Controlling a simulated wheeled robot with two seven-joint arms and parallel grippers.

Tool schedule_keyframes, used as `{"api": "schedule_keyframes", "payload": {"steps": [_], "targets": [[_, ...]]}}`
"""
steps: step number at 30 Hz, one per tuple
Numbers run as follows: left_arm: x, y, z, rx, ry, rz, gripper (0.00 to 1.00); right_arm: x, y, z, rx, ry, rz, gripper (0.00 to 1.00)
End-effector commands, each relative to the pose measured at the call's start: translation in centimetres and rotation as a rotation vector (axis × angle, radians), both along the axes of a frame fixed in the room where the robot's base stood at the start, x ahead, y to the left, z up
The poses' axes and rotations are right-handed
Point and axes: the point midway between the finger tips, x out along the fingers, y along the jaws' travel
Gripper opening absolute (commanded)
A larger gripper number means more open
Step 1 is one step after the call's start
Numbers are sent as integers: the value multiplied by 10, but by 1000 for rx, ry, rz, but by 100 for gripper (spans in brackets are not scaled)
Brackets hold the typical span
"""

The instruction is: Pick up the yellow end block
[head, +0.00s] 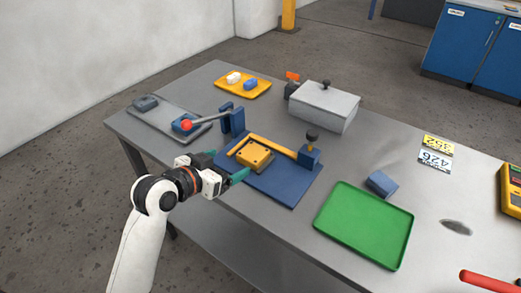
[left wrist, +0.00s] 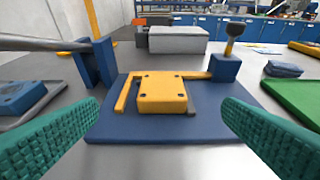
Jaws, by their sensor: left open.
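The yellow end block (head: 255,155) sits on a blue base plate (head: 289,188), beside a yellow bar that runs behind it. In the left wrist view the yellow end block (left wrist: 162,93) lies ahead, between the two fingers in the picture, with small dark holes in its top. My left gripper (head: 224,166) is open, with green fingers, at the near left edge of the blue plate. Its fingers (left wrist: 160,135) are apart and empty, short of the block. My right gripper is not in view.
A blue post (head: 232,121) with a lever and red ball (head: 186,125) stands left of the block. A blue stop with a dark knob (head: 312,138) stands right. A green tray (head: 365,225), blue block (head: 381,183) and grey box (head: 324,106) are also on the table.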

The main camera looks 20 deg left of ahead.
Motion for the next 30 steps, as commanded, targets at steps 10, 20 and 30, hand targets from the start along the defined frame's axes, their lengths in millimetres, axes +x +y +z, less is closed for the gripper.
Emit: {"api": "schedule_keyframes", "payload": {"steps": [10,20,30], "targets": [[47,-18,-21,-1,0,-1,89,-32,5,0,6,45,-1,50],[77,-32,-36,-4,2,0,89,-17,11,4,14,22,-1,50],[94,-37,-45,0,1,0,89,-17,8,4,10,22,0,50]]}}
